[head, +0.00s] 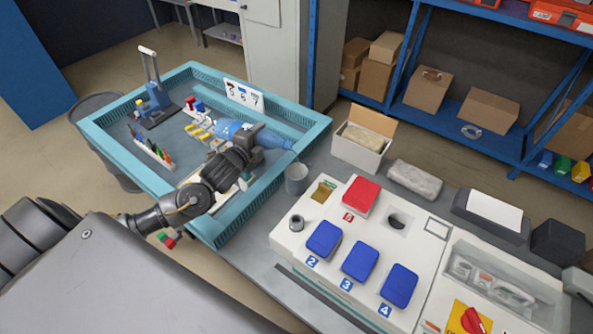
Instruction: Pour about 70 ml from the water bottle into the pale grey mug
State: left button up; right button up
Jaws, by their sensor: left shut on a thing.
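The blue water bottle (275,140) is held by my left gripper (250,143), which is shut around its middle. The bottle lies tipped nearly on its side, with its narrow end pointing right and slightly down. The pale grey mug (296,180) stands upright on the grey bench, just below and beside the bottle's narrow end. The bottle and mug look apart. A faint thin line shows between them, but I cannot tell whether it is water. The level inside the mug is too small to read. My right gripper is not in view.
A teal-rimmed tray (222,232) with tools lies under my left arm. Right of the mug is a white panel (325,268) with blue and red lids. An open carton (358,152) and a grey stone-like block (414,180) stand behind it. Blue shelving is at the back.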

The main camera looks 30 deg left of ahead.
pick_arm(q)
jog(key=shift+s+a, duration=0.1)
jog(key=shift+a, duration=0.9)
dwell(1.2)
jog(key=shift+a+n+h, duration=0.1)
jog(key=shift+n+h, duration=0.3)
jog(key=shift+n, duration=0.2)
jog(key=shift+r+n+p, duration=0.5)
jog(key=shift+r+p, duration=0.15)
jog(key=shift+p, duration=0.05)
dwell(1.2)
